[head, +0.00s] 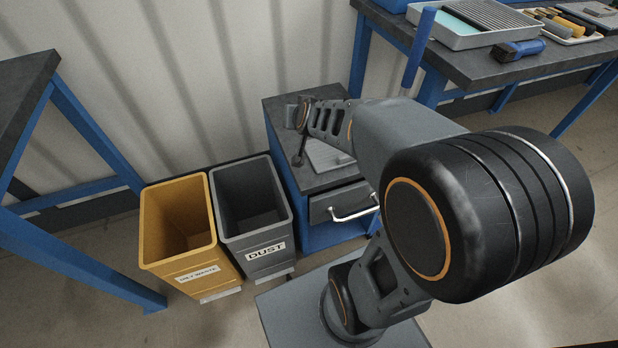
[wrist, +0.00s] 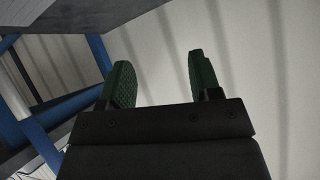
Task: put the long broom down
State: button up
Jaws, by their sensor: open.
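My gripper (wrist: 158,78) is open in the wrist view, its two green fingers apart with only the pale wall between them. In the head view the end of my arm is small and dark above the low cabinet, and its fingers are hard to make out. A blue pole (head: 419,50) stands slightly tilted in front of the right workbench, apart from my gripper. It may be the long broom's handle. Its lower end is hidden behind my arm, and no broom head shows.
A yellow bin (head: 178,222) and a grey DUST bin (head: 252,212) stand left of the blue cabinet (head: 300,215), whose drawer is partly open. The right workbench (head: 480,72) holds a tray and tools. A left bench (head: 28,85) stands near. Bare floor shows in front.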

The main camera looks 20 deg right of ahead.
jog(key=s+a+f+n+g, duration=0.1)
jog(key=s+g, duration=0.3)
jog(key=s, duration=0.4)
jog(key=s+a+f+n+g+y, duration=0.1)
jog(key=s+a+f+n+g, duration=0.1)
jog(key=s, duration=0.7)
jog(key=shift+a+f+n+g+y, duration=0.3)
jog(key=shift+a+n+g, duration=0.2)
jog(key=shift+a+g, duration=0.65)
jog(key=shift+a, duration=0.1)
